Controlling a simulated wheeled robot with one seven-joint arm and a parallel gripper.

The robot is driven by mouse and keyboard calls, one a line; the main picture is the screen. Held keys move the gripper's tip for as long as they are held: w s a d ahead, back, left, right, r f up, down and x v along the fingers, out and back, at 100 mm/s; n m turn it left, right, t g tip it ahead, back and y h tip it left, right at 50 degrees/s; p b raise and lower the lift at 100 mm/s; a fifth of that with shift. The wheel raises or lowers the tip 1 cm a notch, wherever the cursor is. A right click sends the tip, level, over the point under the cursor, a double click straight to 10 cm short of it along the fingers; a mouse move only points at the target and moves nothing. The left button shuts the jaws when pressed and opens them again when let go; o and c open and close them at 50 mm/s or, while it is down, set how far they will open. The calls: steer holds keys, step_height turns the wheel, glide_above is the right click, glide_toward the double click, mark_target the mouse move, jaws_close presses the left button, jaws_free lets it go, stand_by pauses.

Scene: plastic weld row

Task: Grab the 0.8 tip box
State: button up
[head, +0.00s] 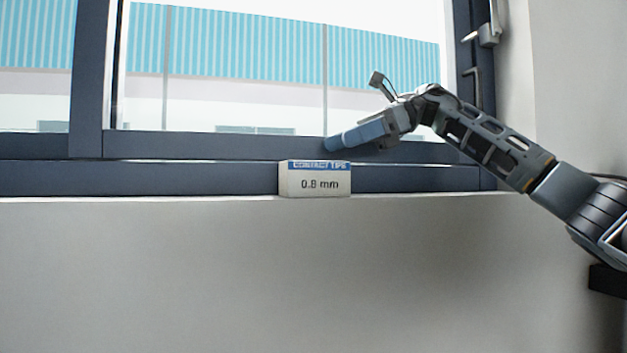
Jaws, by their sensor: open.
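The 0.8 tip box (314,181) is a small pale box with a blue top band reading "CONTACT TIPS" and "0.8 mm" on its front. It stands upright on the window ledge in the head view. My gripper (334,144) reaches in from the right, with blue fingers pointing left and slightly down. Its fingertips are above the box's right part in the picture. It is open and holds nothing visible. The gap between its fingers cannot be made out from this side, and I cannot tell how far the fingertips are from the box in depth.
The ledge (150,199) is bare on both sides of the box. The dark window frame (200,178) and glass rise behind it. A window handle (484,36) is at the upper right, with a side wall (575,90) to its right. The wall below the ledge is plain.

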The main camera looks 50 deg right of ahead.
mark_target(314, 179)
steer(key=shift+f, duration=0.65)
steer(key=shift+w+a, duration=0.2)
steer(key=shift+a, duration=0.15)
steer(key=shift+p+x, duration=0.35)
steer(key=shift+x, duration=3)
steer(key=c, duration=0.8)
